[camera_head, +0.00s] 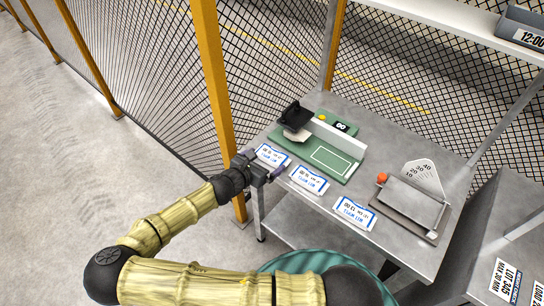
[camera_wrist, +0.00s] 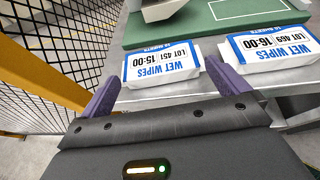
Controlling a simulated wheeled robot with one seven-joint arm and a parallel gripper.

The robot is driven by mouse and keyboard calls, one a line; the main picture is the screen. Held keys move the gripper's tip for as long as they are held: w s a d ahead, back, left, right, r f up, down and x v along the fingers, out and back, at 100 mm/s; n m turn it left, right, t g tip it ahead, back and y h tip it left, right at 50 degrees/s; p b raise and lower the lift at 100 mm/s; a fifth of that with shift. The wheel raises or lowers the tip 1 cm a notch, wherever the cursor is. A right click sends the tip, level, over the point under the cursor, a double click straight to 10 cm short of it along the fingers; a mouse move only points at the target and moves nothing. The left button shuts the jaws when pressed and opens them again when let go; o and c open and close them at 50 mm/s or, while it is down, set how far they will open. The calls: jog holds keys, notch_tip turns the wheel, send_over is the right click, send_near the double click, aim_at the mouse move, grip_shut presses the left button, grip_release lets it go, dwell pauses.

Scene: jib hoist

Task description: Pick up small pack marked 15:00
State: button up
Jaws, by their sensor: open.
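The small white-and-blue wet wipes pack marked 15:00 (camera_wrist: 160,62) lies flat on the grey metal table, at the centre of the wrist view. In the head view this pack (camera_head: 272,155) is the leftmost of a row, partly beside my gripper (camera_head: 268,168). My gripper is open, with its purple fingertips (camera_wrist: 161,72) at the near edge of the pack, one towards each side. The pack is not held. Whether the fingers touch it cannot be told.
A pack marked 16:00 (camera_wrist: 270,50) lies close to the right. A third pack (camera_head: 355,213) is further along the table edge. A green board (camera_head: 335,160) with a black device (camera_head: 296,116) lies behind. A mesh fence with a yellow post (camera_head: 214,80) stands close left.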

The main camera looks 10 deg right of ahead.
aim_at(270, 156)
jog(key=shift+p+x, duration=0.4)
jog(key=shift+x, duration=2.25)
jog(key=shift+r, duration=0.2)
jog(key=c, duration=0.6)
